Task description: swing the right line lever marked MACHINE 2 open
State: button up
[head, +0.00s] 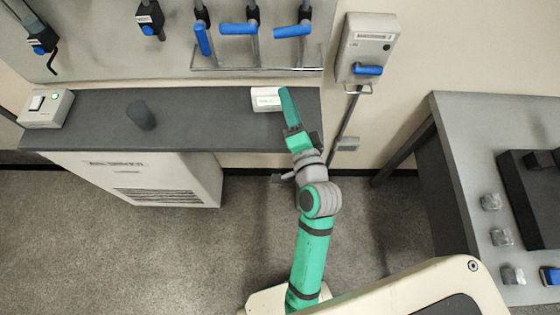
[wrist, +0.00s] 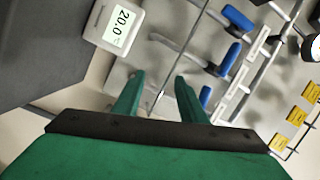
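Three blue levers sit on pipes on the wall panel in the head view: a left one (head: 202,40) lying roughly along its pipe, a middle one (head: 238,29) and a right one (head: 292,31), both lying across their pipes. I cannot read a MACHINE 2 marking. Blue levers also show in the wrist view, one at the top (wrist: 238,18), one below it (wrist: 230,60) and one partly seen lower down (wrist: 205,95). My gripper (head: 286,94) is below the right lever, apart from it. In the wrist view my gripper (wrist: 160,96) is open, with nothing between its fingers.
A white display (head: 266,98) reading 20.0 in the wrist view stands on the dark bench (head: 200,130) close beside my gripper. A wall box (head: 367,50) with a blue handle is to the right. A metal rail (head: 255,68) runs below the levers.

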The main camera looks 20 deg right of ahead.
jog(key=s+a+f+n+g+h, duration=0.1)
jog(key=s+a+f+n, duration=0.3)
jog(key=s+f, duration=0.6)
jog(key=shift+a+f+g, duration=0.4)
jog(key=shift+a+f, duration=0.05)
jog(key=shift+a, duration=0.35)
